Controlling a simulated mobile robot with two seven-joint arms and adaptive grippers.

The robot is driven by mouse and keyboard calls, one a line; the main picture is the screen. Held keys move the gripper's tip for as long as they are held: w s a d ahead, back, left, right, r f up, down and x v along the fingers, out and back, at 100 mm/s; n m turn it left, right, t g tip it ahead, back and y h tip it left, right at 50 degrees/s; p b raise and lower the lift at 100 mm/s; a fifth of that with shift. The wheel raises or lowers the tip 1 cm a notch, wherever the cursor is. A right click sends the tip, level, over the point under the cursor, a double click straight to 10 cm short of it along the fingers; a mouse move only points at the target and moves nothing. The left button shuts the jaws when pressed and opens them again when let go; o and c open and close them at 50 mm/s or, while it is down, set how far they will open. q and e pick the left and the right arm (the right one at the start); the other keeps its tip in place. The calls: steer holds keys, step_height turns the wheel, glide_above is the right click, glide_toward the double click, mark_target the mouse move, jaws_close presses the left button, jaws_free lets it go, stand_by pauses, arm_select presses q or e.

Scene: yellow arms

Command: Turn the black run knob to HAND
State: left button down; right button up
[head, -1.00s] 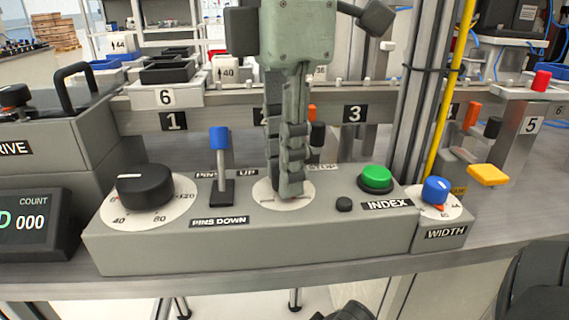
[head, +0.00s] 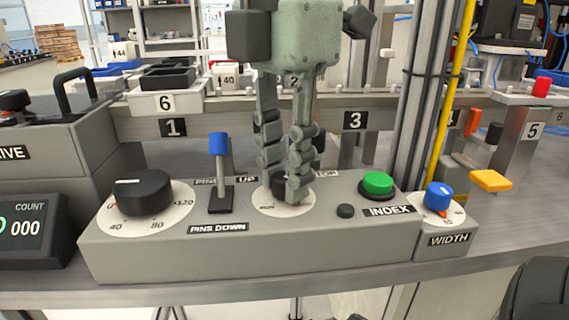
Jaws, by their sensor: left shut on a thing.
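My left gripper (head: 286,190) reaches down from the top of the head view onto the grey control box (head: 160,257). Its two grey-green fingers are shut on the black run knob (head: 281,186), one finger on each side. The knob sits on a round white dial plate (head: 267,209), and only a dark part of it shows between the fingers. Its pointer and most of the dial lettering are hidden or too small to read. A STOP label partly shows behind the fingers. My right gripper is not in view.
Left of the dial are a blue-tipped lever (head: 219,147) and a large black numbered knob (head: 142,192). Right of it are a small black button (head: 345,211), a green INDEX button (head: 378,184) and a blue WIDTH knob (head: 438,196). Grey posts (head: 412,100) stand behind.

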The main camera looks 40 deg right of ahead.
mark_target(284, 176)
arm_select(q)
steer(key=c, duration=1.3)
jaws_free()
step_height(284, 176, up, 12)
steer(key=shift+r, duration=0.1)
